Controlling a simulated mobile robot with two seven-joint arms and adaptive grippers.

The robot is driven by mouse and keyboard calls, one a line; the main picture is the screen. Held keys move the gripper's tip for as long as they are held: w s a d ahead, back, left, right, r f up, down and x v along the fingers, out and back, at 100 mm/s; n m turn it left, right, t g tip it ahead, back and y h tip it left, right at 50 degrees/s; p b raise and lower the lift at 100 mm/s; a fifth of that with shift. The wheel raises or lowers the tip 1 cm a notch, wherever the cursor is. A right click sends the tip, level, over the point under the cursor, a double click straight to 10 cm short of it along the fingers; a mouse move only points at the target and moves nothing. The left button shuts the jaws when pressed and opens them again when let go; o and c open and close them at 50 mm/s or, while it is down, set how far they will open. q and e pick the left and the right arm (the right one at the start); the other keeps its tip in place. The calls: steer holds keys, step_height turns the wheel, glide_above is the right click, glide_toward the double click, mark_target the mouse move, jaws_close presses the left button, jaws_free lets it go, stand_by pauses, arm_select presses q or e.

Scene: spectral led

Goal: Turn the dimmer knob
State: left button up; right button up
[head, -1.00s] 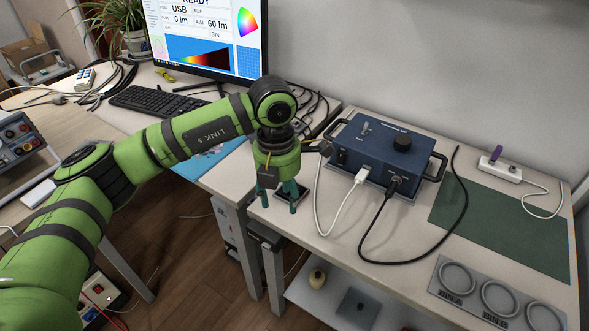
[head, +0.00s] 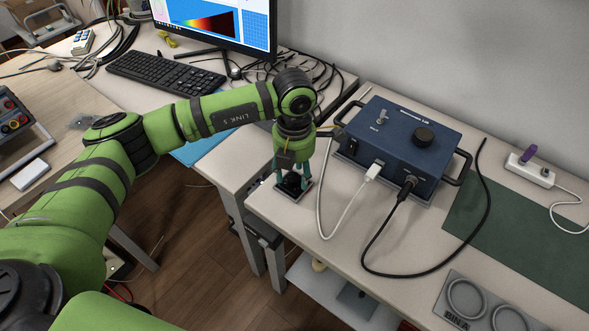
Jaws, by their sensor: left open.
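A blue box (head: 400,150) with side handles stands on the bench. A round black knob (head: 423,137) and a small toggle switch (head: 383,117) are on its top. A small dark square unit (head: 291,194) with a dark round part on it lies on the bench's left edge, left of the box. My left gripper (head: 293,183) points down over this unit, its open fingers to either side of the round part. I cannot tell whether they touch it. My left gripper is apart from the black knob on the box. My right gripper is out of view.
A white cable (head: 338,222) and a black cable (head: 374,268) run from the box's front. A green mat (head: 530,230) lies at right, with a grey ring holder (head: 480,305) in front. A keyboard (head: 165,78) and monitor (head: 215,20) stand on the left desk.

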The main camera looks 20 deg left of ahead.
arm_select(q)
steer(key=shift+f, duration=0.25)
steer(key=shift+c, duration=0.4)
jaws_close()
